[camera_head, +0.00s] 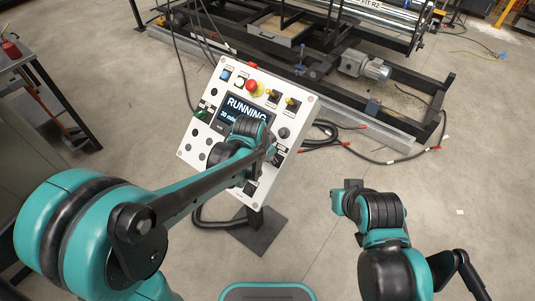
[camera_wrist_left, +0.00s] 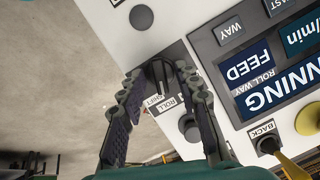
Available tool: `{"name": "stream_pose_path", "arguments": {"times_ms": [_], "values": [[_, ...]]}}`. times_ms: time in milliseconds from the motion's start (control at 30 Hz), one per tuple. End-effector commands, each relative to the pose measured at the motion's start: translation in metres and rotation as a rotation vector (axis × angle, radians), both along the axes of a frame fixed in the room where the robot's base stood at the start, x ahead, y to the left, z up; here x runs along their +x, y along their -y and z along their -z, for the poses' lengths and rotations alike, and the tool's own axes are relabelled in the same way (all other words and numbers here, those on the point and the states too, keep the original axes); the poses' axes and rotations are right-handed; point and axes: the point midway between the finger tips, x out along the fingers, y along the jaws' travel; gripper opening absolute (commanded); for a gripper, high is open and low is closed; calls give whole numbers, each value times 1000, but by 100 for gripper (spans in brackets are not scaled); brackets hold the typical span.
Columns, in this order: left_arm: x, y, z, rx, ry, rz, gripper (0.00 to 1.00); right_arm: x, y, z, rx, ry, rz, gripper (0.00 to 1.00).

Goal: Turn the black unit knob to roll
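My left gripper (camera_wrist_left: 158,68) reaches the panel with a finger on each side of the knob. Its fingers are apart, with gaps seeming to show beside the knob; contact is not clear. In the head view my left gripper (camera_head: 270,154) is at the right lower part of the white control panel (camera_head: 222,80) and hides the knob. My right gripper (camera_head: 352,185) is over the floor, away from the panel; its fingers cannot be made out.
The panel's screen (camera_head: 240,108) reads RUNNING. The panel stands on a floor plate (camera_head: 260,232). A machine frame (camera_head: 330,60) lies behind; cables (camera_head: 340,140) run over the floor.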

Motion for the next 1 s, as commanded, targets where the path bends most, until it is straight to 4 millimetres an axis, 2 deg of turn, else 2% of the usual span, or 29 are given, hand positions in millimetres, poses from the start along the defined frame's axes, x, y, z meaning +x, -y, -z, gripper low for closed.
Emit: {"name": "stream_pose_path", "arguments": {"times_ms": [167,633,800,1000], "values": [[-5,-3,-12,1,1,0,33,0,0,0,0,0,0,0],[-41,-18,-93,0,0,-1,33,0,0,0,0,0,0,0],[-47,-21,-106,0,0,0,33,0,0,0,0,0,0,0],[-48,-21,-108,0,0,0,33,0,0,0,0,0,0,0]]}}
